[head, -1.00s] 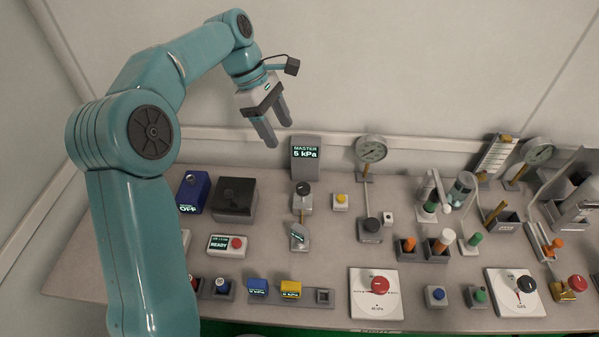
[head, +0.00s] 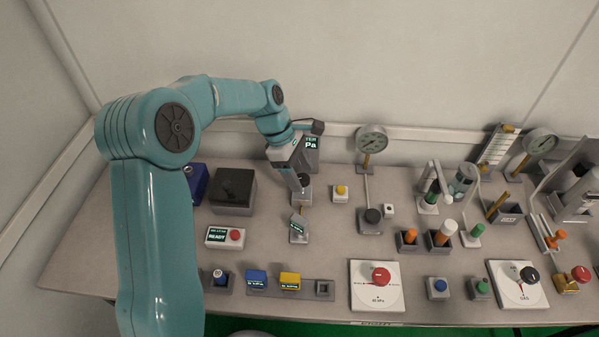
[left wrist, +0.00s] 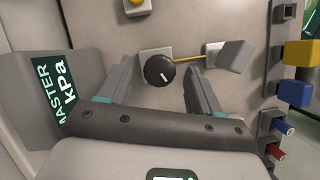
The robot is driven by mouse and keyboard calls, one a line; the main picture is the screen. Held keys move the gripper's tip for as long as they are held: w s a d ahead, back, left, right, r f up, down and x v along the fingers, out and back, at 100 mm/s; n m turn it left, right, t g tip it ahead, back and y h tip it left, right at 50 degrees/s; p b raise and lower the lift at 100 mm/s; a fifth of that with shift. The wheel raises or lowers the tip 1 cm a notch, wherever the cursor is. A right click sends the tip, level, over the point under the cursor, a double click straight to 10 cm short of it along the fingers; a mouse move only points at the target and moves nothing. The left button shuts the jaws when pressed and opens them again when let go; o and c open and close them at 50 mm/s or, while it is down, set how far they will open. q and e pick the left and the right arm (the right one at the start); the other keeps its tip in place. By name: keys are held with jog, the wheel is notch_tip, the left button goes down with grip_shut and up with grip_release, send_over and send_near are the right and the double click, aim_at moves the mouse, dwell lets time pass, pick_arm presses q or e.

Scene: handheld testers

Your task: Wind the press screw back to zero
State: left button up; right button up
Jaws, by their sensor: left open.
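The press screw appears as a round black knob (left wrist: 160,71) with a white pointer line, on a pale block in the left wrist view. Its pointer leans towards the lower right there. My left gripper (left wrist: 161,66) is open, with one finger on each side of the knob. I cannot tell whether the fingers touch it. In the head view my left gripper (head: 299,188) is low in front of the master display (head: 311,155) and hides most of the knob. The display is partly covered; its number is hidden. My right gripper is not in view.
A brass rod (left wrist: 189,58) runs from the knob's block to a small tilted readout (head: 298,226). A yellow button (head: 341,191) stands right of it and a dark box (head: 233,190) left. A dial gauge (head: 371,139) rises behind. Free bench lies between the fixtures.

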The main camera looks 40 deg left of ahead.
pick_arm(q)
jog(key=shift+f, duration=0.1)
jog(key=c, duration=1)
jog(key=shift+c, duration=0.2)
jog(key=shift+n, duration=0.3)
jog(key=n+t+p, duration=0.1)
jog(key=n, duration=0.1)
jog(key=shift+s+n+p, duration=0.1)
jog(key=shift+n+p, duration=0.2)
jog(key=shift+d+n+t+y+p, duration=0.1)
jog(key=shift+n+t+y+p, duration=0.55)
jog(key=shift+n, duration=0.85)
jog(key=o, duration=1)
jog(key=shift+s, duration=0.1)
